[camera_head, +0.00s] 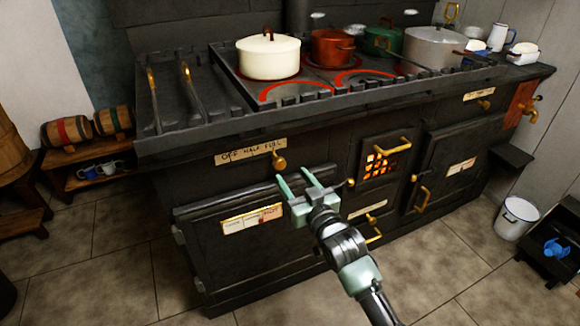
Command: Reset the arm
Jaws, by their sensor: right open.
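My right gripper (307,187) is open and empty, with its pale green fingers pointing up and away. It is in front of the black stove (320,150), beside the upper edge of the large lower-left oven door (245,225). Whether it touches the stove I cannot tell. My right arm comes in from the bottom, right of centre. My left gripper is not in view.
A cream pot (268,58), a red pot (332,48), a green pot (382,40) and a grey pot (432,48) stand on the stove. Small barrels (67,131) sit on a shelf at left. A white bucket (517,218) stands at right. Tiled floor (110,250) is clear at front left.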

